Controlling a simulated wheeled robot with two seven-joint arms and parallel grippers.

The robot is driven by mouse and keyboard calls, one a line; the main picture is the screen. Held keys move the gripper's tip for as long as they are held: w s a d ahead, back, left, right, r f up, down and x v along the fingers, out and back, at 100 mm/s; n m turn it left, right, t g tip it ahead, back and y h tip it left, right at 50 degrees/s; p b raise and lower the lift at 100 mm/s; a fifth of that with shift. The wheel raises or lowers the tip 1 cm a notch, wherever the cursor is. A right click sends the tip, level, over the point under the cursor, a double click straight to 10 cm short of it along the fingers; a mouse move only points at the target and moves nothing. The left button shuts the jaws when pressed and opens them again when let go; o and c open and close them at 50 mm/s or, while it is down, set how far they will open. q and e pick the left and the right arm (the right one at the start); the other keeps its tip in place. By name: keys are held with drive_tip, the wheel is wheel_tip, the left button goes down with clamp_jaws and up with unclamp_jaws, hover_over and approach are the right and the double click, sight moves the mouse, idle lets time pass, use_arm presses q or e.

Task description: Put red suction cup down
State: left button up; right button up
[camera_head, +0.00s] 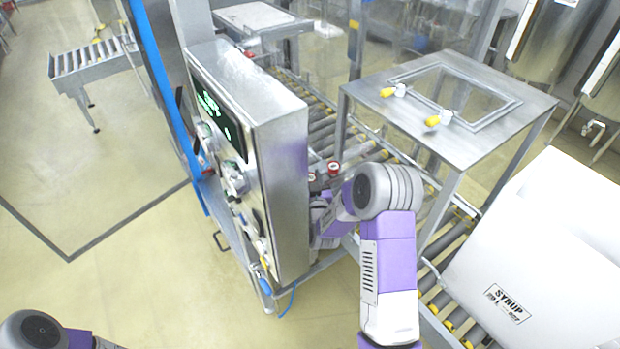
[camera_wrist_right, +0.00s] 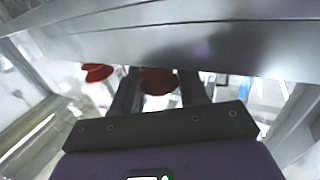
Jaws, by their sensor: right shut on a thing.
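In the right wrist view my right gripper (camera_wrist_right: 158,92) is shut on a red suction cup (camera_wrist_right: 157,80), whose round red body shows between the two dark fingers. Its upper part is hidden behind a metal edge. A second red suction cup (camera_wrist_right: 97,72) stands to the left, apart from the fingers. In the head view a small red cup (camera_head: 333,168) shows beside the machine's right side, near my right wrist; I cannot tell which of the two it is. My right fingertips are hidden there. Only part of my left arm shows at bottom left, without its gripper.
A steel control cabinet (camera_head: 275,150) stands close left of my right arm. A steel table (camera_head: 450,90) with two yellow-and-white fittings stands right of it. A roller conveyor (camera_head: 320,115) runs between them. A white box marked SYRUP (camera_head: 550,260) is at right. Open floor lies left.

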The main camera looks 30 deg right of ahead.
drive_tip(key=o, duration=1.1)
drive_tip(key=shift+c, duration=0.2)
drive_tip(key=shift+r+p, duration=0.3)
drive_tip(key=shift+p, duration=0.2)
drive_tip(key=b+v, duration=0.1)
drive_tip(key=v, duration=1.1)
